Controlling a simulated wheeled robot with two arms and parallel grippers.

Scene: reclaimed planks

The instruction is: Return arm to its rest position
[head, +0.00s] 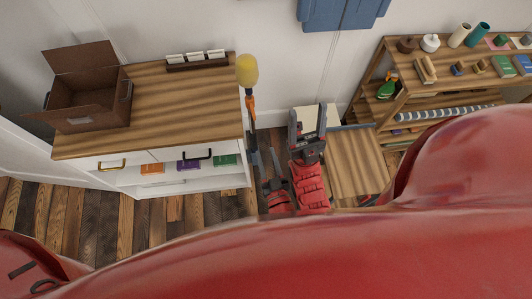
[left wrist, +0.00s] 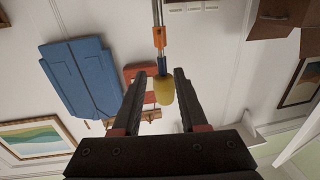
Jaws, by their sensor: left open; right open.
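In the head view my left gripper (head: 265,160) is low in the middle, beside the right end of the cabinet. It is open. Its two dark fingers stand apart in the left wrist view (left wrist: 158,80) with nothing gripped between them. My right gripper (head: 308,112) is just right of it, open and empty, fingers pointing up the picture. A duster-like tool with a yellow head (head: 247,70) and orange collar stands close to my left gripper. In the left wrist view its yellow head (left wrist: 164,90) shows between the fingers. Its lower end is hidden.
A wood-topped cabinet (head: 190,95) with an open brown box (head: 88,98) stands left. A shelf unit (head: 420,100) with several items stands right. A low wooden surface (head: 358,165) lies right of my grippers. A blue wall piece (head: 340,10) is above.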

